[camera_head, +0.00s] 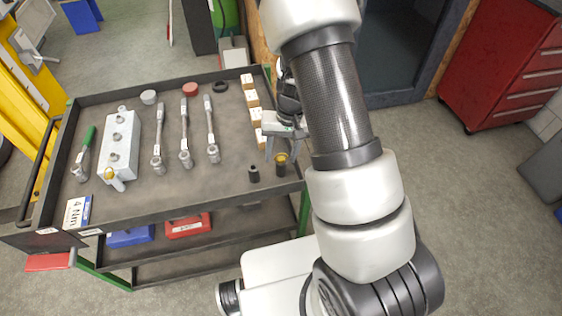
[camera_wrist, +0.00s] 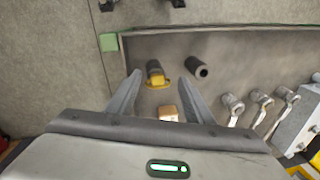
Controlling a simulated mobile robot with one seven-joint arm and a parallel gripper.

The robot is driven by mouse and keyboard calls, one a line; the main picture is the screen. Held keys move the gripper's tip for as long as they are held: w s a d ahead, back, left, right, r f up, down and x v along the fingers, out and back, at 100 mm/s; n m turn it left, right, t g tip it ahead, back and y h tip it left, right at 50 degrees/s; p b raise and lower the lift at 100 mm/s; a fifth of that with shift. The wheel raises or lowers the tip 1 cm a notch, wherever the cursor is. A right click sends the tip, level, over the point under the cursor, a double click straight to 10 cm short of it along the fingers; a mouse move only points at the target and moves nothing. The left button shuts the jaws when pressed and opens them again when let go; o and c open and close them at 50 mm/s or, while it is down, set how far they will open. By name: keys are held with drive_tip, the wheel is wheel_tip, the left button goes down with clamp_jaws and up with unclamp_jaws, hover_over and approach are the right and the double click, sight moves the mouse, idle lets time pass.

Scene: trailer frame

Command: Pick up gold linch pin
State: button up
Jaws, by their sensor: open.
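A gold piece (camera_head: 281,158), which looks like the linch pin, sits at a short dark cylinder near the cart top's right edge. In the wrist view the gold piece (camera_wrist: 157,81) lies ahead, between the lines of my fingers, with the dark cylinder beside it. Its exact shape is too small to tell. My gripper (camera_wrist: 162,79) is open and empty, with one finger on each side of the gold piece in the picture. In the head view my gripper (camera_head: 281,152) is over the cart's right edge, close to the gold piece. I cannot tell the remaining height.
A second dark cylinder (camera_head: 254,174) stands just left of the gold piece. Several small light blocks (camera_head: 252,98) line the right edge; one block (camera_wrist: 167,113) shows between my fingers. Ratchets (camera_head: 185,135) and a grey block (camera_head: 119,145) lie left. The cart's raised rim (camera_head: 205,207) runs in front.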

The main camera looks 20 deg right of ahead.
sight(281, 160)
drive_tip(key=c, duration=0.9)
wheel_tip(281, 160, up, 10)
drive_tip(key=p, duration=0.1)
drive_tip(key=shift+o, duration=1.4)
drive_tip(key=shift+c, duration=1.4)
drive_tip(key=shift+s, duration=0.1)
